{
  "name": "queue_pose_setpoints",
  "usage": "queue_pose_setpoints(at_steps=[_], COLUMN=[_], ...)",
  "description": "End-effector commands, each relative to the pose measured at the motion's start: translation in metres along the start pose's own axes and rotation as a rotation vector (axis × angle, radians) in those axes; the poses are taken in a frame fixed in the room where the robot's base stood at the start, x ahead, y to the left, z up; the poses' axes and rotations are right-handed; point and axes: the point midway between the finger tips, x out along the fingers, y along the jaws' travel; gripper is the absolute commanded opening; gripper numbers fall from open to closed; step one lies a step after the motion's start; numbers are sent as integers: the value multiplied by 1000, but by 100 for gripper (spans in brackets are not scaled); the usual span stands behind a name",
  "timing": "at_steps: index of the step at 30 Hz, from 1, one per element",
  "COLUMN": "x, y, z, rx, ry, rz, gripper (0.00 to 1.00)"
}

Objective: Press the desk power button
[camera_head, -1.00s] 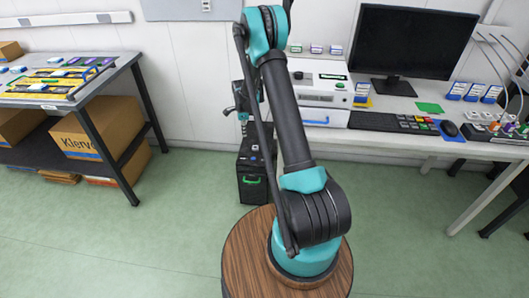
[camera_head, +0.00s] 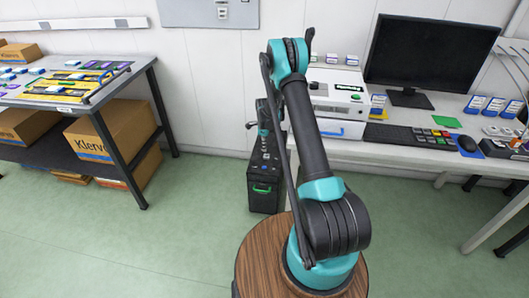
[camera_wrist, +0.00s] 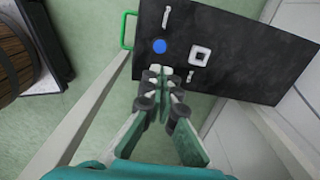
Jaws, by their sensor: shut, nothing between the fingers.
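A black cabinet (camera_head: 264,198) with a green handle (camera_head: 262,188) stands on the floor by the desk. In the wrist view its dark top panel (camera_wrist: 250,62) carries a round blue button (camera_wrist: 160,46) and a square white-framed switch (camera_wrist: 200,56). Small white fittings also show on the panel. No label marks which control is the desk power button. My gripper (camera_wrist: 172,76) is shut and empty. In the wrist view its tips appear just below the blue button and left of the switch; I cannot tell whether they touch the panel. The arm partly hides the cabinet in the head view.
The desk (camera_head: 400,149) at right holds a monitor (camera_head: 432,50), keyboard (camera_head: 408,135) and white machine (camera_head: 338,100). A grey bench (camera_head: 112,100) with boxes stands at left. The green floor (camera_head: 190,225) between is clear. The wall is close behind the cabinet.

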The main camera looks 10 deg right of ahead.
Motion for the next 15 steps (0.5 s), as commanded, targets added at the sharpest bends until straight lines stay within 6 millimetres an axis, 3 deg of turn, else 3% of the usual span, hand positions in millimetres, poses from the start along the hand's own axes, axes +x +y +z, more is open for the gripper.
queue_pose_setpoints(at_steps=[15], x=[95], y=[0], z=[0], rx=[0], ry=[0], rz=[0], gripper=[0])
